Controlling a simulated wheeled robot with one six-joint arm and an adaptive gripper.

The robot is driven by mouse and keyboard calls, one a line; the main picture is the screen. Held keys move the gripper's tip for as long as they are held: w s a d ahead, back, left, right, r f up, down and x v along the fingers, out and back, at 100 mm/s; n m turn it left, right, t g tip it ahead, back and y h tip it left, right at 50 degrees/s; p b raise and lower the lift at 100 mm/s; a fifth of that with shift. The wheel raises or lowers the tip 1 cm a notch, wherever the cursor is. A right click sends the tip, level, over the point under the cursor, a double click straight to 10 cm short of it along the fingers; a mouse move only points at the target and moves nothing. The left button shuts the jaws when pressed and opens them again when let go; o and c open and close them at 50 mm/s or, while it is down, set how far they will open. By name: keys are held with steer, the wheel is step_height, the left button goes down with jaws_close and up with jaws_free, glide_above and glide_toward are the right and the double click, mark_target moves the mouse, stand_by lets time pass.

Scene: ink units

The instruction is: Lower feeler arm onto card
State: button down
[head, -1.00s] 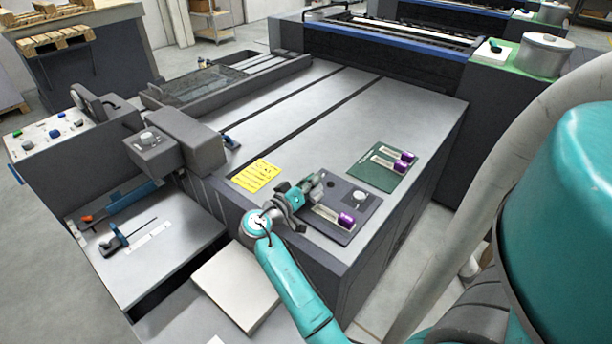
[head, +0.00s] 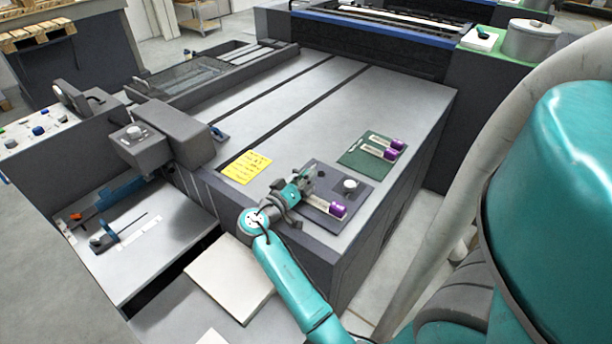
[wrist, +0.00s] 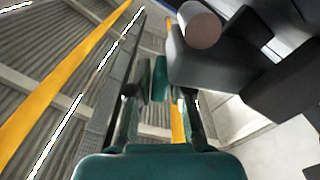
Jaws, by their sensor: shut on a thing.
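My gripper (head: 305,176) is at the left edge of a dark plate (head: 372,196) on the front of the press top. In the wrist view its fingers (wrist: 160,92) are closed around a small teal piece (wrist: 158,78); I cannot tell whether that is the feeler arm. A pale strip with a purple end (head: 337,210), perhaps the card, lies on the plate just right of my gripper, partly hidden by it. A pale round knob (head: 350,185) stands on the plate. A thin dark rod on a blue-black base (head: 105,236) stands on the lower left table.
A green mat (head: 350,157) with two purple-ended pale strips lies behind the plate. A yellow note (head: 246,167) lies to the left. A white slab (head: 230,277) lies below my forearm. A dark block with a round end (wrist: 200,24) is close by in the wrist view.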

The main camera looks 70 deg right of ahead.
steer(key=c, duration=1.2)
jaws_free()
steer(key=shift+f, duration=0.1)
steer(key=shift+o, duration=0.2)
steer(key=v, duration=1.2)
